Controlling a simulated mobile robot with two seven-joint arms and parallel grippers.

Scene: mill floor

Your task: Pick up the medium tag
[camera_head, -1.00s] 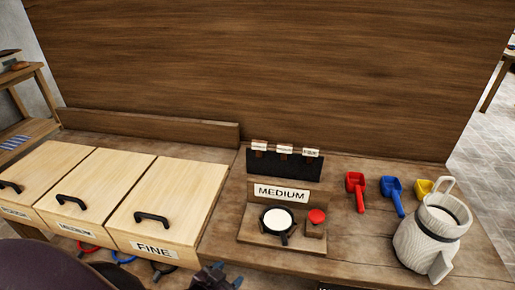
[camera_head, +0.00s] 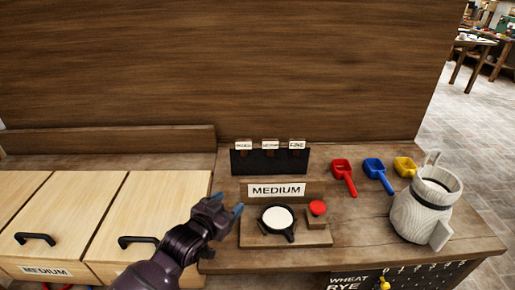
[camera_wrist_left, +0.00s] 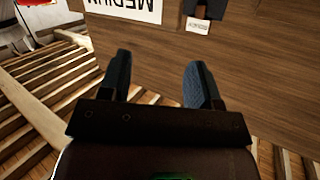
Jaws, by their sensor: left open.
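The medium tag (camera_head: 270,146) is a small white-topped tag, the middle one of three hanging on a black rack (camera_head: 242,163) at the back of the bench. The tag on its left (camera_head: 243,146) and the fine tag (camera_head: 297,145) hang beside it. My left gripper (camera_head: 229,204) is open and empty, in front of the rack and well short of it, left of the MEDIUM sign (camera_head: 277,190). In the left wrist view its two fingers (camera_wrist_left: 157,65) are spread apart with nothing between them. One tag (camera_wrist_left: 197,25) shows there, its print too small to read. My right gripper is not in view.
A black pan with white contents (camera_head: 278,218) and a red button (camera_head: 317,208) sit before the sign. Red (camera_head: 343,172), blue (camera_head: 376,172) and yellow (camera_head: 404,166) scoops and a pale jug (camera_head: 417,216) stand right. Wooden bins (camera_head: 150,205) are left; a brown wall (camera_head: 230,70) rises behind.

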